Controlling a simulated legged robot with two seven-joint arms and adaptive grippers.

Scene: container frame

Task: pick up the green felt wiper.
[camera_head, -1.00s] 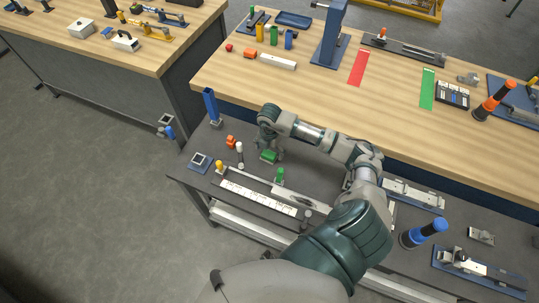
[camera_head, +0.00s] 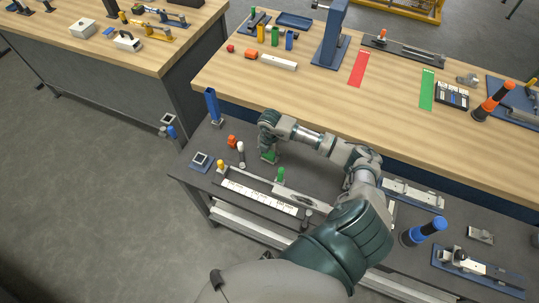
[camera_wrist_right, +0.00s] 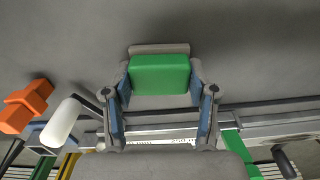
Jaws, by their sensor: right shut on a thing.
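The green felt wiper (camera_head: 269,156) is a small green block on a grey base, at the left part of the dark lower bench. My right gripper (camera_head: 268,151) reaches down over it from above and partly hides it. In the right wrist view the wiper (camera_wrist_right: 160,74) sits between the two fingers of the right gripper (camera_wrist_right: 160,88), which are shut on its sides. I cannot tell whether it touches the bench or is slightly raised. My left gripper is not in view.
An orange piece (camera_head: 232,142) and a white-topped post (camera_head: 240,150) stand left of the wiper. A blue upright holder (camera_head: 211,105) stands behind left, and the wooden table (camera_head: 310,95) rises behind.

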